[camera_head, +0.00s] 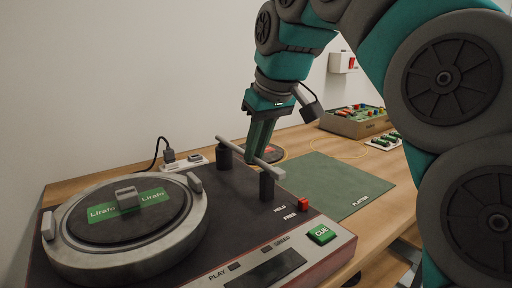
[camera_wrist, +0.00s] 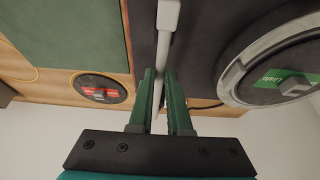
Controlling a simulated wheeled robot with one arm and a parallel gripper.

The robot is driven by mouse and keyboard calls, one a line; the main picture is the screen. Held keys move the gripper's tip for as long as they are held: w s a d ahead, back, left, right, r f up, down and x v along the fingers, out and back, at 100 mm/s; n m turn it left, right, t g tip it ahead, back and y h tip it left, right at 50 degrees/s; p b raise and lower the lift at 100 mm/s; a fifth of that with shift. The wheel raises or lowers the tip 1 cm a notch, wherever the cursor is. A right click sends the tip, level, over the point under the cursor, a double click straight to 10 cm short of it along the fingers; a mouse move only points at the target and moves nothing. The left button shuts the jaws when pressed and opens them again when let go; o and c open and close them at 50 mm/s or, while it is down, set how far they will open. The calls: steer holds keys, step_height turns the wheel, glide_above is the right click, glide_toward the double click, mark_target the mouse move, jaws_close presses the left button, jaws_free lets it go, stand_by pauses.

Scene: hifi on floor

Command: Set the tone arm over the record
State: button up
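The turntable (camera_head: 296,229) fills the lower left of the head view. Its round platter (camera_head: 70,262) carries a dark record (camera_head: 150,222) with a green label. The tone arm (camera_head: 230,148) is a pale grey bar lying level across two black posts, to the right of the platter and apart from it. My gripper (camera_head: 256,152) reaches down to the middle of this bar, with its narrow green fingers close together around it. In the wrist view the tone arm (camera_wrist: 163,50) runs between the fingertips (camera_wrist: 160,75), which look shut on it. The exact contact is hard to see.
A red switch (camera_head: 303,204) by HOLD and FREE labels and a green CUE button (camera_head: 321,235) sit at the turntable's right front. A green mat (camera_head: 335,180) lies right of it. A control box (camera_head: 353,122) and a power strip (camera_head: 186,162) stand behind.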

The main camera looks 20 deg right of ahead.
jaws_close()
stand_by(0.8)
